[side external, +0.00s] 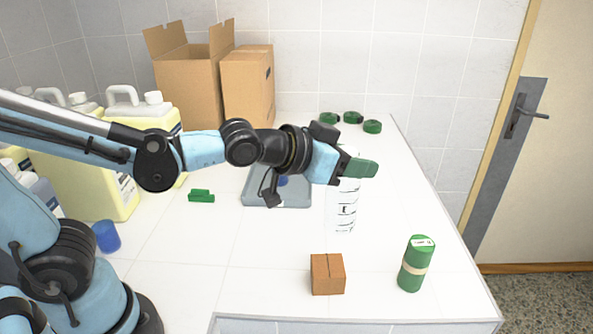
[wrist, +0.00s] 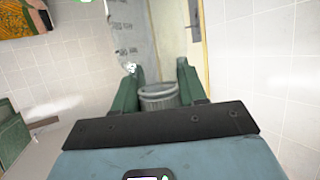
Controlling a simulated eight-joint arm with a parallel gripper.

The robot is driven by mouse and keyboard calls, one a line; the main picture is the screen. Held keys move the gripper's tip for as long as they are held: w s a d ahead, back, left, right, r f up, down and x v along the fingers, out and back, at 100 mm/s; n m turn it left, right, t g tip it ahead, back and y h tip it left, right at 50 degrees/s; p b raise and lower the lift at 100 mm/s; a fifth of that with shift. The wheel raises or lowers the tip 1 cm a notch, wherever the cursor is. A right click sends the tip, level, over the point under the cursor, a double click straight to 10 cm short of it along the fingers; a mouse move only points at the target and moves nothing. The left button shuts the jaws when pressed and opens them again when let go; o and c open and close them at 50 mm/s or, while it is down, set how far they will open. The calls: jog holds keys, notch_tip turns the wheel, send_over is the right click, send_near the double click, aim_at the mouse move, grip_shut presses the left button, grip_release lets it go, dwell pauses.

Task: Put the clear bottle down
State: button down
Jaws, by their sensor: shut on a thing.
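The clear bottle (side external: 344,208) has dark markings on its side and stands roughly upright below my gripper (side external: 358,167) in the side view. My gripper's green fingers are shut on the bottle near its top. In the wrist view a ribbed grey cap or neck (wrist: 160,96) sits between the two green fingers (wrist: 158,88), and a marked, see-through body shows beyond it. The bottle's base is at or just above the white counter; I cannot tell if it touches. Its upper part is partly hidden by the fingers.
A grey tray (side external: 262,199) lies left of the bottle. A small brown box (side external: 327,274) and a green cylinder (side external: 414,266) stand in front. Several green rolls (side external: 372,126) lie behind. Cardboard boxes (side external: 190,85) and yellow jugs (side external: 105,180) stand left. The counter's right side is mostly clear.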

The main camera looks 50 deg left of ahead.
jog(key=s+a+f+n+g+y, duration=0.1)
jog(key=s+a+f+n+y, duration=0.1)
jog(key=s+a+n+y, duration=0.7)
jog(key=s+a+f+n+g+y, duration=0.2)
jog(key=s+a+y, duration=0.15)
jog(key=a, duration=1.05)
jog(key=s+a+r+n+g+y, duration=0.5)
jog(key=s+a+n+g, duration=0.4)
jog(key=s+n+g, duration=0.1)
notch_tip(320, 180, down, 11)
jog(key=shift+w+d, duration=0.15)
dwell(0.9)
jog(key=shift+f+h, duration=0.15)
jog(key=shift+h, duration=0.1)
